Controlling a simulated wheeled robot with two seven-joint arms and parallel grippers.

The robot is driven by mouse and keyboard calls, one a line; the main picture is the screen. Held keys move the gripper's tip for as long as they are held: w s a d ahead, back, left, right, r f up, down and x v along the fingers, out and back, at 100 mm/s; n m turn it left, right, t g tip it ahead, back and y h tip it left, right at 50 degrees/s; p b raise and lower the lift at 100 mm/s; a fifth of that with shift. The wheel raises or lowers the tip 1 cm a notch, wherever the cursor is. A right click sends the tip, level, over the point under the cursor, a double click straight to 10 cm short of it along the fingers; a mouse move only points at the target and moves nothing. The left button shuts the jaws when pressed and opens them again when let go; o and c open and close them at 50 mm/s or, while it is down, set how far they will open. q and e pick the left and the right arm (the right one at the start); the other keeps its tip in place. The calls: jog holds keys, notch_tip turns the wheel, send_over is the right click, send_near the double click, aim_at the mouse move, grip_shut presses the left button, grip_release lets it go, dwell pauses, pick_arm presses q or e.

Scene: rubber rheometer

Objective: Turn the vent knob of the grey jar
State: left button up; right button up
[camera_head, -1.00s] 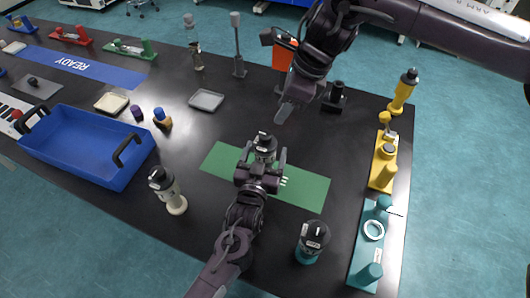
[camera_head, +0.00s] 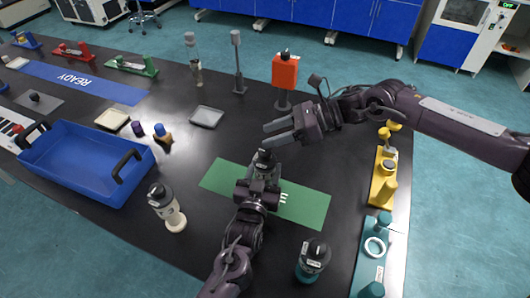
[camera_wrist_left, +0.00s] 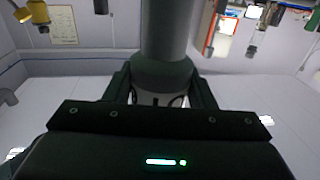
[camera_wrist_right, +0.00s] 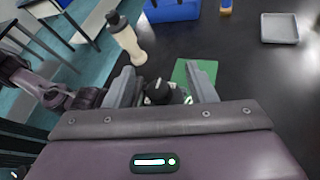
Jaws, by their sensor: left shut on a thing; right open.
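The grey jar (camera_head: 264,157) with a dark cap stands over the green mat. My left gripper (camera_head: 262,170) is shut around its body; in the left wrist view the jar's grey body (camera_wrist_left: 165,35) rises between the fingers. My right gripper (camera_head: 272,134) is open and empty, up and right of the jar, its fingers pointing left in the head view. In the right wrist view the jar's dark top (camera_wrist_right: 158,92) appears between the open fingers, apart from them as far as I can tell. The vent knob is too small to make out clearly.
The green mat (camera_head: 310,205) lies on the black table. A teal jar (camera_head: 313,262), a cream bottle (camera_head: 167,208) and a blue tray (camera_head: 85,165) stand around it. An orange block on a stand (camera_head: 284,72) is behind my right gripper; a yellow fixture (camera_head: 383,180) is at the right edge.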

aim_at(265, 151)
jog(key=s+d+f+n+t+y, duration=0.15)
jog(key=d+f+y, duration=0.35)
jog(key=d, duration=0.5)
jog(key=shift+n+g, duration=0.25)
jog(key=a, duration=1.2)
jog(key=shift+s+a, duration=0.1)
jog(key=shift+s, duration=0.05)
jog(key=c, duration=0.9)
jog(key=shift+c, duration=0.3)
